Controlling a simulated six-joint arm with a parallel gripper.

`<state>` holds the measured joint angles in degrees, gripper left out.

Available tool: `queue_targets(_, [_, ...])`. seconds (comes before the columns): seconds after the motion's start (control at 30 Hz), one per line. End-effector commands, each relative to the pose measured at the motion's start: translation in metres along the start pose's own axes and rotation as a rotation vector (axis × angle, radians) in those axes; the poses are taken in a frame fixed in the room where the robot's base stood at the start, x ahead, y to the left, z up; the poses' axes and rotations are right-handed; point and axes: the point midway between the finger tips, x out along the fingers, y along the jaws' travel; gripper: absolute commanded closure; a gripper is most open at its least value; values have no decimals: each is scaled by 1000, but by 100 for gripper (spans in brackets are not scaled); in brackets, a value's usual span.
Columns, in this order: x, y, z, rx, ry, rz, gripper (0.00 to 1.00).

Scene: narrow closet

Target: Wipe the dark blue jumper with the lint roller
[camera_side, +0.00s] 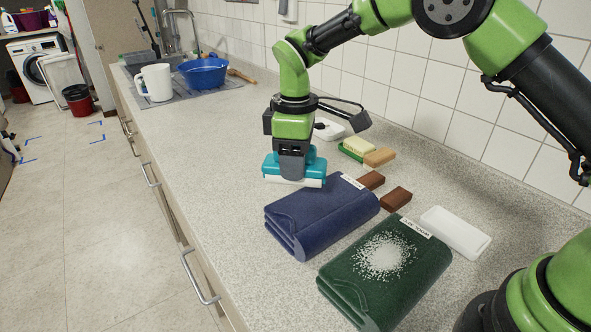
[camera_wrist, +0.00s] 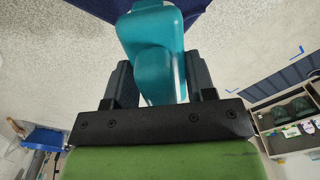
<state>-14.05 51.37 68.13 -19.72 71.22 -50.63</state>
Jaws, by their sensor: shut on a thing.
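The dark blue jumper (camera_side: 318,214) lies folded on the counter, with a white label at its far edge. Its edge also shows at the top of the wrist view (camera_wrist: 215,12). My gripper (camera_side: 294,162) is shut on the teal lint roller (camera_side: 309,168), which has a white roll along its underside. The roller fills the space between my fingers in the wrist view (camera_wrist: 155,55). The roller is at the far left end of the jumper, low over the counter. I cannot tell whether it touches the jumper or the counter.
A folded green jumper (camera_side: 350,284) with white specks lies nearer the camera. Brown blocks (camera_side: 396,199), a white block (camera_side: 456,231) and a green soap dish (camera_side: 352,151) line the wall side. A white mug (camera_side: 155,82) and blue basin (camera_side: 204,72) stand at the far end. The counter's left part is clear.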

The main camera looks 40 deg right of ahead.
Motion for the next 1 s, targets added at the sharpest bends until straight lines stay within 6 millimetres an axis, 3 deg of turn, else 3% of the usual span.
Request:
queue_targets(0.3, [-21,0,0,0,1,1,72])
queue_targets(1.0, [-22,0,0,0,1,0,72])
